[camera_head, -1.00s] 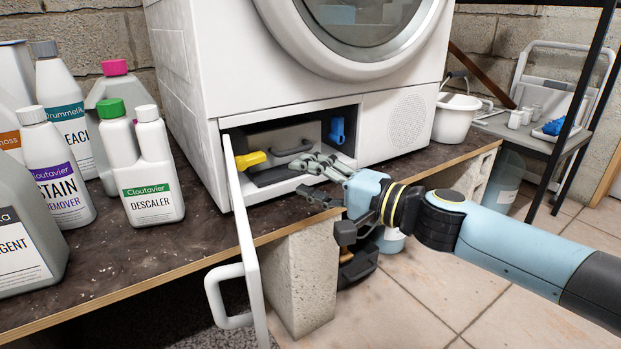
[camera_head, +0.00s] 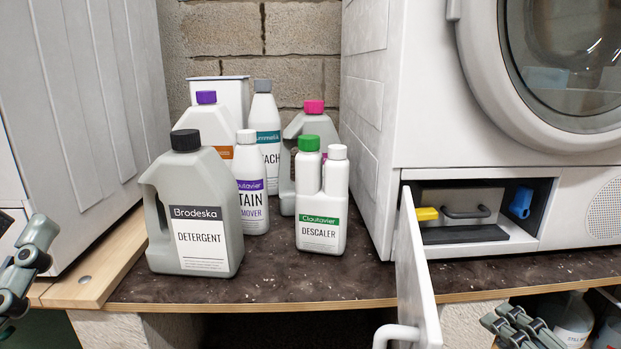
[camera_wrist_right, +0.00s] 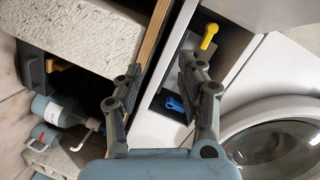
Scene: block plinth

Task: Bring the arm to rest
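My right gripper (camera_head: 518,326) shows at the bottom right of the head view, cut off by the lower edge. In the right wrist view its two fingers (camera_wrist_right: 160,68) stand apart with nothing between them. My left gripper (camera_head: 22,262) shows only in part at the left edge of the head view; its fingertips cannot be made out clearly. The right gripper is in front of the plinth, below the white machine (camera_head: 400,110) and right of the open white flap (camera_head: 416,275).
Bottles, including a grey detergent jug (camera_head: 195,215) and a descaler bottle (camera_head: 322,200), stand on the dark worktop (camera_head: 290,285). The machine's open compartment holds a yellow-handled thing (camera_head: 427,214) and a blue thing (camera_head: 520,202). The flap's handle (camera_head: 395,334) juts forward.

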